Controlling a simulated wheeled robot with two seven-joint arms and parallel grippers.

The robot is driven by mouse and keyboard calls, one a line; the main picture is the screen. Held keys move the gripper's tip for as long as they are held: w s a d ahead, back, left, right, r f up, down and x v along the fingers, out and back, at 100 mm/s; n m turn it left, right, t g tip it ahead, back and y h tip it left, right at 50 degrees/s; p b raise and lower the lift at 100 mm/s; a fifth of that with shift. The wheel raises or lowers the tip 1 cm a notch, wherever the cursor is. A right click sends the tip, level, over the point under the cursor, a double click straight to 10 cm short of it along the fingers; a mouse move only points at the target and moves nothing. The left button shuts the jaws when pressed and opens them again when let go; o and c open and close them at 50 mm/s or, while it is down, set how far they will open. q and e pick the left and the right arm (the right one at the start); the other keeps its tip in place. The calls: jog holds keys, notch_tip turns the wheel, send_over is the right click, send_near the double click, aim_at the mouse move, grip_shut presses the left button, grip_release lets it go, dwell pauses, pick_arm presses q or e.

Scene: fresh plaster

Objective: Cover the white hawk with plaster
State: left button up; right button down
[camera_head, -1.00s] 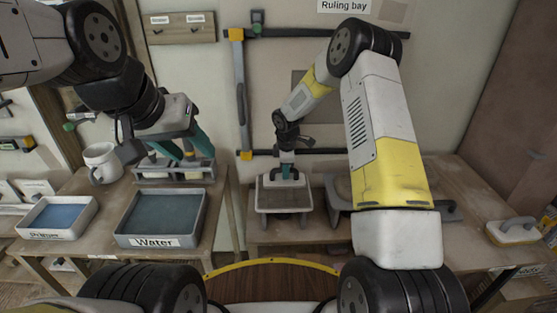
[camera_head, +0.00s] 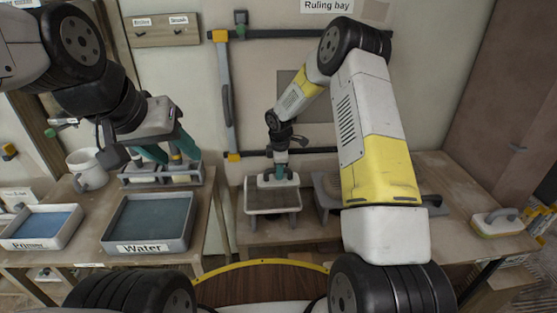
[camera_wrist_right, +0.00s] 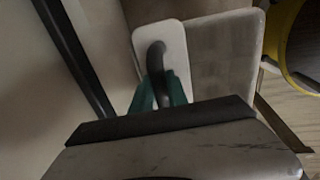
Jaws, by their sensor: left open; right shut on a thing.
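A pale-rimmed board (camera_head: 272,212) with a grey-brown top, which looks like the white hawk, sits on the low bench at the middle. My right gripper (camera_head: 280,174) is over its back edge, shut on the handle of a white-plated trowel (camera_head: 265,182). In the right wrist view the green fingers (camera_wrist_right: 160,92) grip the dark handle, and the white trowel plate (camera_wrist_right: 172,38) lies over or against the grey-beige board (camera_wrist_right: 228,55). I cannot tell whether plate and board touch. My left gripper (camera_head: 172,150) is open and empty above the left bench.
A grey tub (camera_head: 325,188) is partly hidden behind my right arm. The water tray (camera_head: 148,248), primer tray (camera_head: 38,243), white mug (camera_head: 84,162) and a tool rack (camera_head: 160,181) stand on the left bench. A float (camera_head: 497,224) lies at the right, with bare bench beside it.

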aim_at(268, 171)
jog(key=shift+a, duration=2.1)
jog(key=shift+s+a+f, duration=0.1)
jog(key=shift+a+f, duration=0.05)
jog(key=shift+a, duration=1.4)
notch_tip(268, 171, up, 7)
jog(key=shift+d, duration=0.1)
